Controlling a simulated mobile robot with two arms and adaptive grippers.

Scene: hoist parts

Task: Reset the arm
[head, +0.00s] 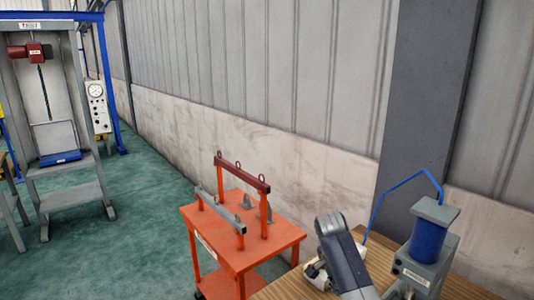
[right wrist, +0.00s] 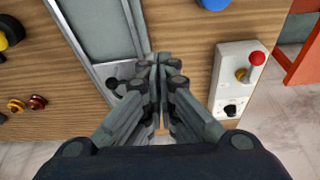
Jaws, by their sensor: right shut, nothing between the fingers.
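My right gripper (right wrist: 160,62) shows in the right wrist view, with its grey fingers together and nothing between them. It is over the wooden table top (right wrist: 185,35). In the head view my right arm comes in at the bottom, right of centre, over the table (head: 490,285); the fingertips are hard to make out there. My left gripper is in neither view.
A grey press with a blue cylinder (head: 429,240) stands on the table. A white control box (right wrist: 238,80) with a red-knobbed lever lies right of my fingers; a grey frame (right wrist: 100,40) lies left. An orange cart (head: 255,240) stands beside the table. Open green floor lies left.

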